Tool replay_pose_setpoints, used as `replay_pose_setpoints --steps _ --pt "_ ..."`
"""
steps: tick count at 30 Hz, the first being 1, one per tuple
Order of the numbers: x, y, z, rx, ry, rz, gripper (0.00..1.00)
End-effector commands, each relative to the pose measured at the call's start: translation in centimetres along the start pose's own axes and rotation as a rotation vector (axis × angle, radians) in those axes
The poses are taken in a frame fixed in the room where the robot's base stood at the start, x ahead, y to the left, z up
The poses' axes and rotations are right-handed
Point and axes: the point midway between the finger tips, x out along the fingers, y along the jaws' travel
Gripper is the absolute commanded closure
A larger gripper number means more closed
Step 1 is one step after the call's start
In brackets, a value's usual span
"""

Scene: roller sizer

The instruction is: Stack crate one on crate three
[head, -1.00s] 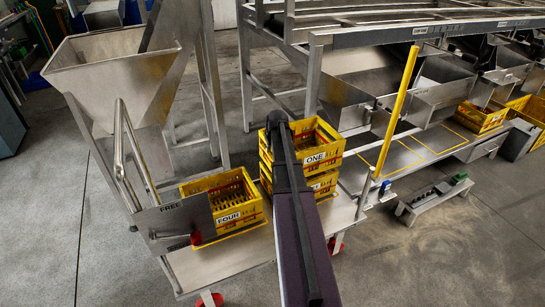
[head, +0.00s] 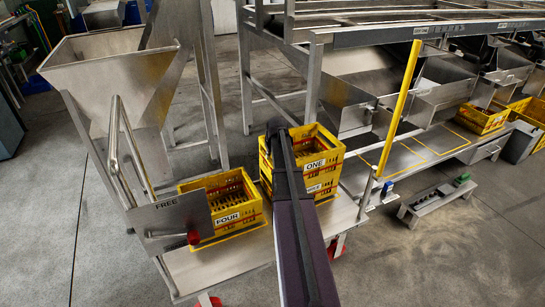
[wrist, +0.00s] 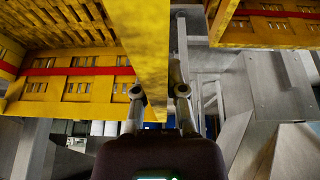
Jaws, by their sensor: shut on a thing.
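Crate one (head: 325,163) is a yellow slatted crate labelled ONE, level at the top of a stack on the steel cart. My gripper (wrist: 160,92) is shut on its wall; in the head view my arm hides the fingers and part of the crate's left side. The yellow crate (head: 326,190) directly below has a partly covered label, which I take for crate three. Crate one appears to sit on it or just above it; contact cannot be told. In the wrist view, crate one's yellow wall (wrist: 150,45) passes between the fingers.
A grey plate marked FREE (head: 166,222) with a red knob is at the cart's left end. A yellow post (head: 401,105) and the sizer's shelf (head: 425,150) are to the right.

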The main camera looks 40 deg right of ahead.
Motion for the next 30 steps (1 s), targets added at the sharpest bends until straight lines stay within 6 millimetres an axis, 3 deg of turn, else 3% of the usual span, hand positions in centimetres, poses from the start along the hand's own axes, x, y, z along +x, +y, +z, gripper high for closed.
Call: replay_pose_setpoints --steps 10,11,14,30 --pt "0.14 -0.01 0.04 -0.001 0.0 0.001 1.0" --pt "0.16 -0.03 0.05 0.0 0.0 0.0 0.81" --pt "0.08 -0.04 0.02 0.0 0.0 0.0 0.52" --pt "-0.21 -0.06 -0.07 -0.001 0.0 0.0 0.5"
